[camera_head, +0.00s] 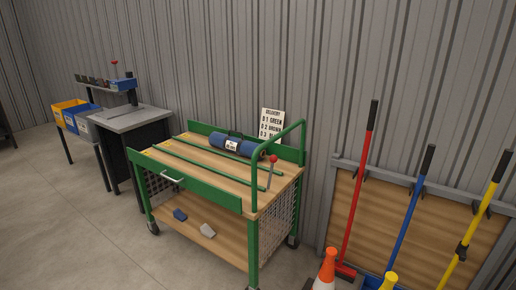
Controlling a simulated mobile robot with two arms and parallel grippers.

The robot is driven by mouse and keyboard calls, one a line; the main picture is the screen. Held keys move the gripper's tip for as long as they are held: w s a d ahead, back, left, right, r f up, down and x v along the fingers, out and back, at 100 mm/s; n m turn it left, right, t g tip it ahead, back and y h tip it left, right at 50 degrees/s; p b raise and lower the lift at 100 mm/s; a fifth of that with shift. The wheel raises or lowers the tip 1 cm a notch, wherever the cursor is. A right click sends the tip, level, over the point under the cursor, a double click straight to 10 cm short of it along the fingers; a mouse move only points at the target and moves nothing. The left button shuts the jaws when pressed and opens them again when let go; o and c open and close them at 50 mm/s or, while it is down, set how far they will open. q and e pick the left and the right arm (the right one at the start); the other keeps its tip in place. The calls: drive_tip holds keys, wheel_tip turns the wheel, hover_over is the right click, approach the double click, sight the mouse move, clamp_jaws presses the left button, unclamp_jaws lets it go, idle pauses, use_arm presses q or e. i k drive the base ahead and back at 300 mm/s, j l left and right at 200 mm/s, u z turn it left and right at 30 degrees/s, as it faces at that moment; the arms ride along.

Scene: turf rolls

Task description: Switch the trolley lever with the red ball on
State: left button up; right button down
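The trolley (220,205) has a green frame, a wooden top and a lower wooden shelf. It stands in the middle of the head view against the grey wall. A lever with a red ball (273,159) rises from the right end of the trolley top, near the green push handle (254,165). The lever stands nearly upright; I cannot tell from its angle whether it is on or off. A second red ball (115,63) shows on the machine at the back left. Neither of my grippers is in view.
A blue roll with a white label (232,145) lies on the trolley top. A delivery sign (271,124) is behind it. Several bins (70,116) and a grey bench (130,118) stand left. Brooms (365,170) and an orange cone (326,268) stand right. The front-left floor is clear.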

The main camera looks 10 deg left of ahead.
sight(273, 159)
drive_tip(key=i+l+u, duration=0.3)
drive_tip(key=i+u, duration=0.2)
drive_tip(key=i+l+u, duration=0.45)
drive_tip(key=i+l, duration=0.05)
drive_tip(key=i, duration=0.05)
